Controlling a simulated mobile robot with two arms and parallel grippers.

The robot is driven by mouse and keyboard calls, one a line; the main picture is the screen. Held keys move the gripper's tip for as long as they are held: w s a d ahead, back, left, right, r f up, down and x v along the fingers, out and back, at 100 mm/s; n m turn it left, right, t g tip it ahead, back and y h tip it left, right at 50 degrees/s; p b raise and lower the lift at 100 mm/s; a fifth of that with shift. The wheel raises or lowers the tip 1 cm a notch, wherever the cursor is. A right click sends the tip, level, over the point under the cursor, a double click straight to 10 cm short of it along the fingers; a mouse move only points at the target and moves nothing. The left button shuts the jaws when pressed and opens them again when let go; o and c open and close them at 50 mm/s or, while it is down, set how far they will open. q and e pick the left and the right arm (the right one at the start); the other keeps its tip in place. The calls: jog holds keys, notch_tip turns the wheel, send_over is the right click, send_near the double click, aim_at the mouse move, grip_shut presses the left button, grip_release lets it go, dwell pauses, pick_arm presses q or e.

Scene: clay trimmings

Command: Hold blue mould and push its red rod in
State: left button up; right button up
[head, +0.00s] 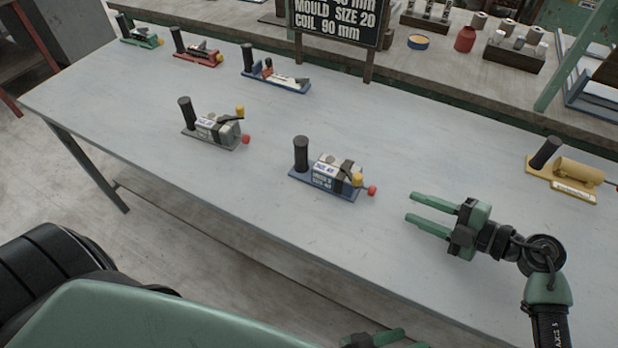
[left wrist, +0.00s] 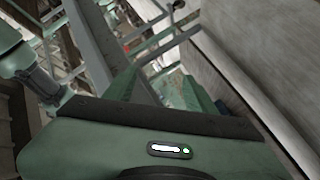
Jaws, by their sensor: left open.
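The blue mould (head: 325,188) lies on the grey table, with an upright black handle at its left end and a labelled block. The red rod's knob (head: 372,190) sticks out at its right end beside a yellow knob (head: 357,180). My right gripper (head: 412,206) is open and empty to the right of the red knob, fingers pointing left towards it, apart from it. My left gripper shows in the left wrist view (left wrist: 165,88), open, with nothing between its fingers; only green tips show at the head view's bottom edge. The mould is not visible in the left wrist view.
A grey mould (head: 215,132) lies to the left, and a yellow one (head: 565,175) at the right. Another blue mould (head: 275,80), a red one (head: 197,53) and a green one (head: 140,38) stand along the back. A sign (head: 335,20) stands behind. The table's front is clear.

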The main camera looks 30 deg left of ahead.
pick_arm(q)
jog(key=s+d+r+n+t+h, duration=0.1)
jog(key=d+r+n+h, duration=0.1)
jog(key=r, duration=0.5)
jog(key=s+d+r+n+t+h, duration=0.1)
jog(key=d+r, duration=0.1)
jog(key=r, duration=0.6)
jog(key=w+a+r+n+t+y, duration=0.6)
jog(key=w+a+r+n+t, duration=0.15)
jog(key=w+n, duration=0.4)
jog(key=w+a+r+n+y, duration=0.1)
jog(key=w+a+n+y, duration=0.3)
jog(key=a+n+y, duration=0.45)
jog(key=w+a+r+n+y, duration=0.1)
jog(key=w+a+n+y, duration=0.3)
jog(key=a+n, duration=0.6)
jog(key=n+g+y, duration=0.5)
jog(key=n+y, duration=0.1)
jog(key=n, duration=0.3)
send_near(302, 151)
jog(key=shift+w+a+r, duration=0.15)
jog(key=shift+w+r, duration=0.1)
jog(key=shift+w, duration=0.55)
jog(key=shift+w+a+f+g, duration=0.1)
jog(key=shift+a+f+g, duration=0.05)
jog(key=shift+a+g, duration=0.15)
jog(key=shift+w+a, duration=0.25)
jog(key=x, duration=0.6)
jog(key=shift+w+a, duration=0.2)
jog(key=shift+w, duration=0.15)
